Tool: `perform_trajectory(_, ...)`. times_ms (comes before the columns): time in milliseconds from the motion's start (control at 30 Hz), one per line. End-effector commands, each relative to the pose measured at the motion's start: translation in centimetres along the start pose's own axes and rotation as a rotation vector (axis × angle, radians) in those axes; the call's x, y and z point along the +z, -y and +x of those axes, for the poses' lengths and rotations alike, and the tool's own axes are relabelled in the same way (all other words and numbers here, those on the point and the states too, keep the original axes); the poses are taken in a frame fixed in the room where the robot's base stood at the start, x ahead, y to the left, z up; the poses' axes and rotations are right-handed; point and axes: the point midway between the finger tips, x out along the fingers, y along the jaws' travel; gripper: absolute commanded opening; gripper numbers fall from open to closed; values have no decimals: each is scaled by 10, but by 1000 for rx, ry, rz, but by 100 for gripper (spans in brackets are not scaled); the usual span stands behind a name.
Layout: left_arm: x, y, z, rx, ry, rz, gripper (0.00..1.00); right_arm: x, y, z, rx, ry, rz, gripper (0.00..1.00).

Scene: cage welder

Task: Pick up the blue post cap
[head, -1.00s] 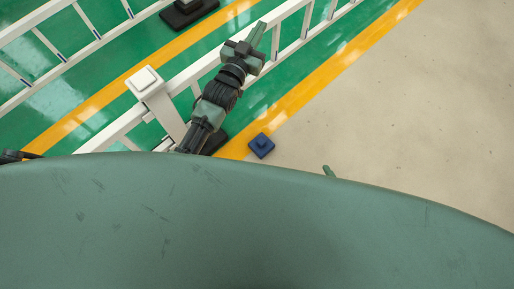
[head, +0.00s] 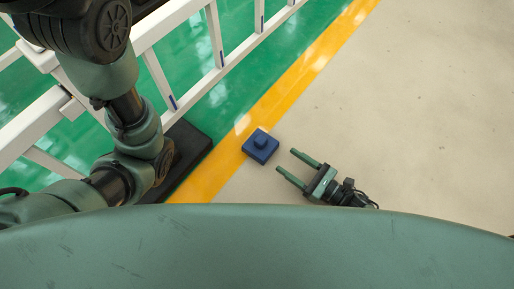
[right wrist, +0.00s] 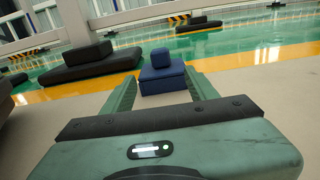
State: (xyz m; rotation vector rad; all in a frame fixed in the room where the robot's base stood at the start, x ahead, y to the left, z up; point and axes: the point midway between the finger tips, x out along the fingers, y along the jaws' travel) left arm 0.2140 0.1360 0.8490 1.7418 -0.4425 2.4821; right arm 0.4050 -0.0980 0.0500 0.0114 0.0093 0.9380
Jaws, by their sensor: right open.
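The blue post cap (head: 260,147) is a square block with a smaller raised knob. It lies on the floor at the edge between the yellow stripe and the beige concrete. My right gripper (head: 286,161) is open and empty, low to the right of the cap, its two green fingers pointing at it with a small gap. In the right wrist view the cap (right wrist: 162,79) stands upright straight ahead, centred between the fingers and seemingly just beyond their tips. My left arm shows at the left of the head view, but its gripper is out of frame.
A white fence (head: 165,70) runs diagonally at the upper left, with a black base block (head: 190,145) on the floor left of the cap. The yellow stripe (head: 290,90) borders the green floor. Beige floor (head: 420,100) on the right is clear.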

Motion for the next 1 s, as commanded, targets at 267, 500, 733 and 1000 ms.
perform_trajectory(267, -13, -5, -19, 1, -14, 0, 0, -3, -1, 42, 8, 8, -19, 58)
perform_trajectory(500, -15, -6, -28, 1, -12, 0, 0, -1, 0, 67, 6, 4, -15, 58)
perform_trajectory(733, -23, -11, -52, 1, -12, 0, 0, -3, 2, 94, 8, 7, -18, 58)
perform_trajectory(1000, -26, -13, -61, 1, -12, 0, 0, 2, 2, 120, 5, 3, -14, 58)
